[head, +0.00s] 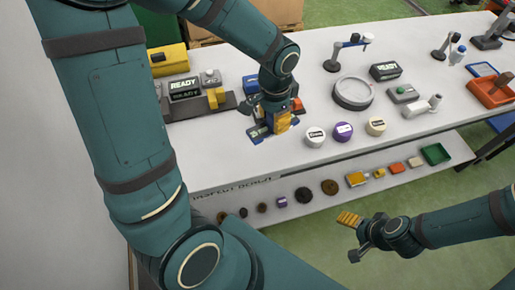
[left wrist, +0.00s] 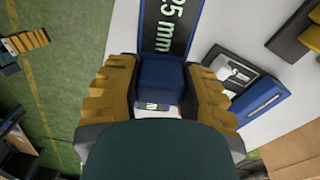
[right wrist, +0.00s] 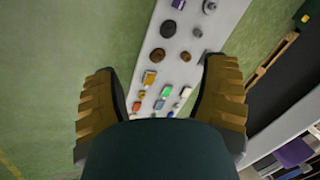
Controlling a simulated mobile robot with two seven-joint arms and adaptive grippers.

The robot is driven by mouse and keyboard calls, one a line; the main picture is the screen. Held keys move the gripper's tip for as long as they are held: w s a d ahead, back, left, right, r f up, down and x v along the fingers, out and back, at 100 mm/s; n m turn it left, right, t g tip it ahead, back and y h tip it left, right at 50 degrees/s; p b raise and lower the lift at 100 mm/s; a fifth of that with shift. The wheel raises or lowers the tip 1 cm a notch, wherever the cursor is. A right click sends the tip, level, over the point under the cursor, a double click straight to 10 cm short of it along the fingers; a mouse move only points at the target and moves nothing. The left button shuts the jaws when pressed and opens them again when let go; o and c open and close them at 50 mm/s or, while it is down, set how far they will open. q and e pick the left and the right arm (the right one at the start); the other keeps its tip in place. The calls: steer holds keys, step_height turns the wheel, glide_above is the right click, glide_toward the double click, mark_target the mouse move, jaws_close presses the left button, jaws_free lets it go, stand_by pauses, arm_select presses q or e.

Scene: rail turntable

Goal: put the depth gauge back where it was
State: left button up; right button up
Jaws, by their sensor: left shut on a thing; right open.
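A blue gauge (left wrist: 162,75) with a dark face reading "25 mm", taken as the depth gauge, is between the fingers of my left gripper (left wrist: 160,90) in the left wrist view. In the head view my left gripper (head: 270,121) points down at the front of the white table, and the gauge (head: 258,132) shows at its fingertips. I cannot tell whether the gauge touches the table. A second blue-framed item (left wrist: 258,102) lies beside it; a blue piece (head: 250,84) shows behind the gripper in the head view. My right gripper (head: 352,236) is open and empty, away from the table.
A grey round dial (head: 353,93) and several round pucks (head: 343,131) stand to the right. A lower shelf (head: 400,178) with several small parts runs along the front. Open green floor surrounds my right gripper.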

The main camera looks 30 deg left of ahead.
mark_target(260, 148)
arm_select(q)
steer(key=shift+s+a+r+m, duration=0.25)
steer(key=shift+s+a+m, duration=0.2)
steer(key=shift+a+m, duration=0.1)
steer(key=shift+s+a+r+m, duration=0.25)
steer(key=shift+s+a+m, duration=0.2)
steer(key=shift+m, duration=0.1)
steer(key=shift+s+a+m+b, duration=0.1)
steer(key=shift+s+m+b, duration=0.1)
steer(key=shift+m+b, duration=0.1)
step_height(260, 148, down, 10)
steer(key=b, duration=0.3)
steer(key=shift+r, duration=0.2)
arm_select(e)
steer(key=f, duration=0.2)
steer(key=s+f, duration=0.1)
steer(key=shift+s+a+f, duration=0.1)
steer(key=shift+a+f, duration=0.05)
steer(key=shift+f, duration=0.25)
arm_select(q)
steer(key=shift+f, duration=0.2)
steer(key=o, duration=0.9)
steer(key=shift+o, duration=0.2)
arm_select(e)
steer(key=shift+f, duration=0.15)
